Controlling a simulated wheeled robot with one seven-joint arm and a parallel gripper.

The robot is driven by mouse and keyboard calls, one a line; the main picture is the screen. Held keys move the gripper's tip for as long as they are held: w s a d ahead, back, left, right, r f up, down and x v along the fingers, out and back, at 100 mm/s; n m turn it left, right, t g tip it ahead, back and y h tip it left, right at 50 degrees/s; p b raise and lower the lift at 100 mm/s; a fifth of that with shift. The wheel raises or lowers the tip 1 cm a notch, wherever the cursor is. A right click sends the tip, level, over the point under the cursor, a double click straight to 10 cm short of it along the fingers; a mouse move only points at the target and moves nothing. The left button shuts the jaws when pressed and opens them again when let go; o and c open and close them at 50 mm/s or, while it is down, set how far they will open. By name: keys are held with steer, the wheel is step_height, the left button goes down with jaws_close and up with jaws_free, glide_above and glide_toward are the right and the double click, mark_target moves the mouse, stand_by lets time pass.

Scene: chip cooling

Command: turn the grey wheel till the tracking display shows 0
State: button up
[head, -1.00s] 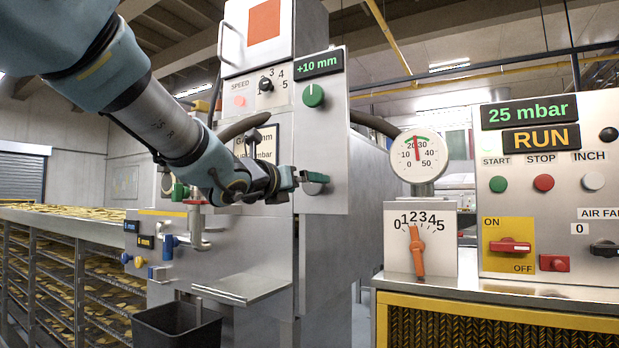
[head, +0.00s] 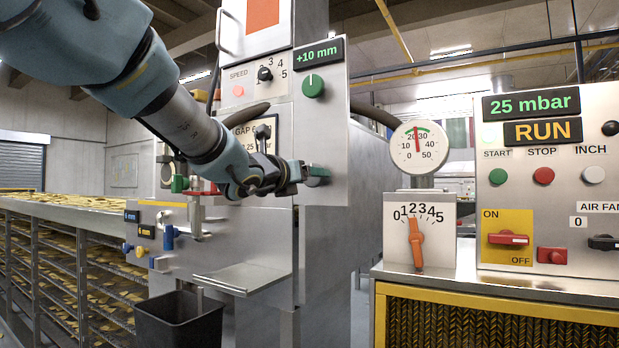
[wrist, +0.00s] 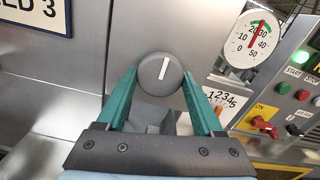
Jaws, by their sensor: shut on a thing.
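The grey wheel (wrist: 172,83) is a dark round knob with a white mark, nearly upright and leaning slightly right in the wrist view. My gripper (wrist: 160,85) has its green fingers closed on the wheel's left and right sides. In the head view my gripper (head: 305,173) reaches the grey wheel (head: 318,171) on the lower part of the steel panel, and the fingers partly hide it. The tracking display (head: 318,55) above it reads +10 mm in green.
A green knob (head: 313,85) sits between display and wheel. A pressure dial (head: 419,147) and an orange-pointer dial (head: 417,240) stand to the right, beside the control panel (head: 550,190). A steel shelf (head: 243,279) and black bin (head: 180,322) lie below my arm.

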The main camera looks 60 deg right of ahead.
steer(key=c, duration=0.6)
steer(key=shift+c, duration=0.2)
steer(key=shift+r+n+p, duration=0.2)
steer(key=shift+n+p, duration=0.35)
steer(key=shift+n, duration=17.25)
